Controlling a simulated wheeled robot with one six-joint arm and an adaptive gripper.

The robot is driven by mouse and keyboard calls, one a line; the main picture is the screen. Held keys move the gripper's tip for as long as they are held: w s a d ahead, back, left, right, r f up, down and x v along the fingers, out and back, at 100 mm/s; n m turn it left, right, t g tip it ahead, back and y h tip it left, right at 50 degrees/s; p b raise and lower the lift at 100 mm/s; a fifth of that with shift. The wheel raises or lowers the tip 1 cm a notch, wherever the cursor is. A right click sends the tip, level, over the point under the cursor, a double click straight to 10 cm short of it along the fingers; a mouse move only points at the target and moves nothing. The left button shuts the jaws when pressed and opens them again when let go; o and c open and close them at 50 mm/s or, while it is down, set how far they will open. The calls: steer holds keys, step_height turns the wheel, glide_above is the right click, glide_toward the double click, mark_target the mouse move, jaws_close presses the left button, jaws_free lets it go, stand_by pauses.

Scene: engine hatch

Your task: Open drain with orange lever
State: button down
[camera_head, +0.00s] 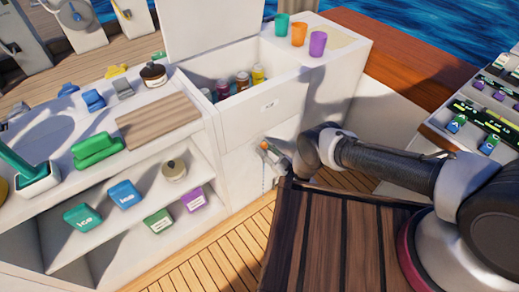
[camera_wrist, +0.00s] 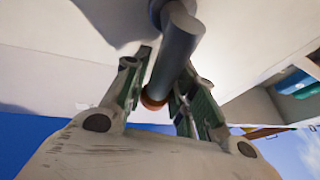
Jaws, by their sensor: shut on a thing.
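The orange lever (camera_head: 264,146) is a small orange-tipped piece low on the front of the white cooler cabinet (camera_head: 233,142). My gripper (camera_head: 275,155) is at the lever, against the cabinet front. In the wrist view a grey cylinder (camera_wrist: 177,50) comes down from the white surface and ends in an orange-brown tip (camera_wrist: 152,103). The two green-padded fingers of my gripper (camera_wrist: 160,95) stand on either side of it, shut on the lever. The fingers hide part of the lever, and the drain opening cannot be made out.
The open cooler bin holds several bottles (camera_head: 242,80). Three cups, with the orange one (camera_head: 299,33) in the middle, stand on the counter. Shelves at left hold ice boxes, including a blue one (camera_head: 124,194). A dark wooden top (camera_head: 330,240) lies below my arm.

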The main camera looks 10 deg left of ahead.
steer(key=shift+w+m, duration=0.1)
steer(key=shift+m, duration=0.2)
steer(key=c, duration=1.3)
jaws_free()
steer(key=shift+r, duration=0.1)
